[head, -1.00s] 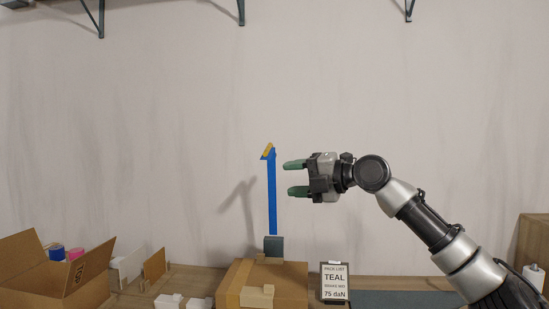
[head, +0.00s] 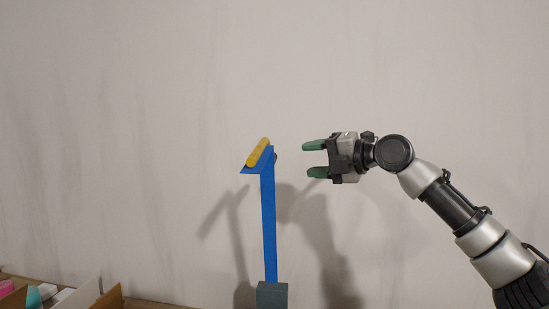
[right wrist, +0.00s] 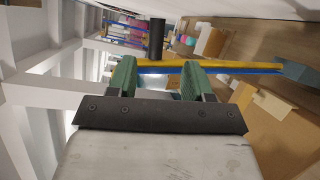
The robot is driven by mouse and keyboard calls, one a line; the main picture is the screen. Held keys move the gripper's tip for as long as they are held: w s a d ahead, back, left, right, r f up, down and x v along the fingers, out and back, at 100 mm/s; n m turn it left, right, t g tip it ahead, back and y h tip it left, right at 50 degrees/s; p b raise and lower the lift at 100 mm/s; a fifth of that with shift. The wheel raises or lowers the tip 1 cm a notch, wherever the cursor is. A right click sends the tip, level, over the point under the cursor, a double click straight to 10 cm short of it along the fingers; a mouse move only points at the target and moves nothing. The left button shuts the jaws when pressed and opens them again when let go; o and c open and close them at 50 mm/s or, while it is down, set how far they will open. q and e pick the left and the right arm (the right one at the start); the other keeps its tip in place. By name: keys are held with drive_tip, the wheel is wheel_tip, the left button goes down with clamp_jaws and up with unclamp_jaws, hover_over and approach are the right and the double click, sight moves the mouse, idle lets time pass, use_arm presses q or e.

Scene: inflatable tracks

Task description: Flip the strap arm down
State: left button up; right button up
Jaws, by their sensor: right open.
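The strap arm is a tall blue bar (head: 268,215) standing upright on a grey block (head: 272,294). A yellow bar (head: 258,152) sits slantwise at its top. In the right wrist view the blue bar (right wrist: 222,70), edged with a yellow strip (right wrist: 235,64), runs sideways beyond my fingers to the grey block (right wrist: 297,74). My right gripper (head: 313,159) is open and empty, to the right of the bar's top, with a visible gap in the head view. Its green fingers also show in the right wrist view (right wrist: 157,78). My left gripper is not in view.
An open cardboard box (head: 108,299) shows at the lower left edge, with small coloured items beside it. A plain wall is behind the arm. The right wrist view shows a black cylinder (right wrist: 156,39) beyond the fingers and a brown box (right wrist: 258,120).

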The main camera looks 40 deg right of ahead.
sight(276, 158)
drive_tip(key=p+x, duration=0.2)
drive_tip(key=x, duration=0.1)
drive_tip(key=p+x, duration=0.5)
drive_tip(key=x, duration=0.1)
drive_tip(key=shift+w+a+r+p, duration=0.1)
drive_tip(key=shift+w+r+p, duration=0.2)
drive_tip(key=shift+w+p, duration=0.05)
drive_tip(key=shift+w+a+f, duration=0.15)
drive_tip(key=shift+w+a, duration=0.15)
drive_tip(key=shift+w, duration=0.1)
drive_tip(key=shift+d+f, duration=0.1)
drive_tip(key=shift+c, duration=0.9)
clamp_jaws()
